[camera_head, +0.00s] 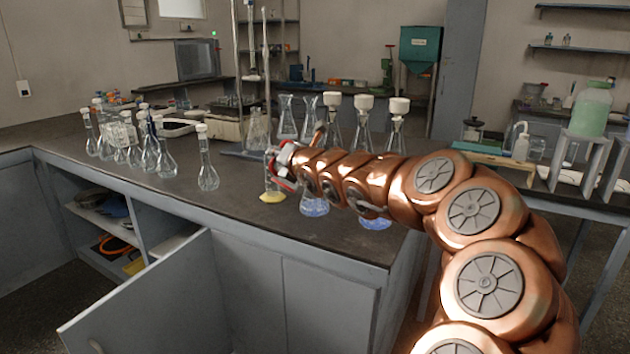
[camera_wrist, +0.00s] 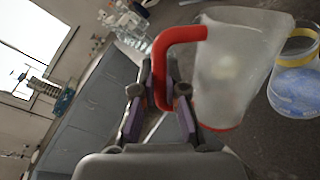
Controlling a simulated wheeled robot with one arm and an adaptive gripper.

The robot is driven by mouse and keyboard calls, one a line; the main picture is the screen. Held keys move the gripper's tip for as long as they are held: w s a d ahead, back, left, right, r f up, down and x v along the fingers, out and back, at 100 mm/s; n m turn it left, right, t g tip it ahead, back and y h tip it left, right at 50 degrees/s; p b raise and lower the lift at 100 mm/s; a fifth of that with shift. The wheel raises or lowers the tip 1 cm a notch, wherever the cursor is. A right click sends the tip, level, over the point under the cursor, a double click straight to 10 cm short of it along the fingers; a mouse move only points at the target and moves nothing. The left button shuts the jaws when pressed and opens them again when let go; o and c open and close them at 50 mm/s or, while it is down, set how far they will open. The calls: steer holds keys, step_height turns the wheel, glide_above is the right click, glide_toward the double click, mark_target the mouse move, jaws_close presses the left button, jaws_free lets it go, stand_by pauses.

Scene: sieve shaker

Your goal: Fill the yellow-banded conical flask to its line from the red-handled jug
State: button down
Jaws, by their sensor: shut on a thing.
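My gripper (camera_wrist: 160,105) is shut on the red handle (camera_wrist: 163,62) of the translucent jug (camera_wrist: 235,70). The jug has a reddish base edge and its wide mouth is towards the top right of the wrist view. Its contents are not clear. The yellow-banded conical flask (camera_wrist: 298,75) is just right of the jug, cut by the frame edge, with blue liquid in its lower part. In the head view my gripper (camera_head: 283,168) is over the bench near its front edge. Blue liquid shows in flasks below my arm, but their upper parts are hidden, and I cannot tell which is banded.
A vessel with a yellow bottom (camera_head: 272,197) is below my gripper. Several stoppered flasks (camera_head: 207,170) stand at left, and white-capped flasks (camera_head: 363,125) behind my arm. A retort stand (camera_head: 238,75) rises behind. A cabinet door (camera_head: 150,300) hangs open at the front.

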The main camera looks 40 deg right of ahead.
mark_target(273, 169)
steer(key=shift+a+f+n+b, duration=0.4)
steer(key=shift+f+b, duration=0.45)
steer(key=shift+b, duration=0.8)
steer(key=shift+a+f+n+b, duration=0.4)
steer(key=shift+f+b, duration=0.4)
steer(key=shift+b, duration=0.85)
steer(key=shift+r, duration=0.25)
steer(key=f+b, duration=0.1)
steer(key=b, duration=0.2)
steer(key=shift+a+f+n, duration=0.3)
steer(key=shift+a+f, duration=0.1)
steer(key=a+f+n+t+h+b, duration=0.1)
steer(key=a+f+n+b, duration=0.3)
steer(key=b, duration=1.1)
steer(key=shift+w+f+n, duration=0.2)
steer(key=shift+f+n, duration=0.5)
steer(key=shift+f, duration=0.25)
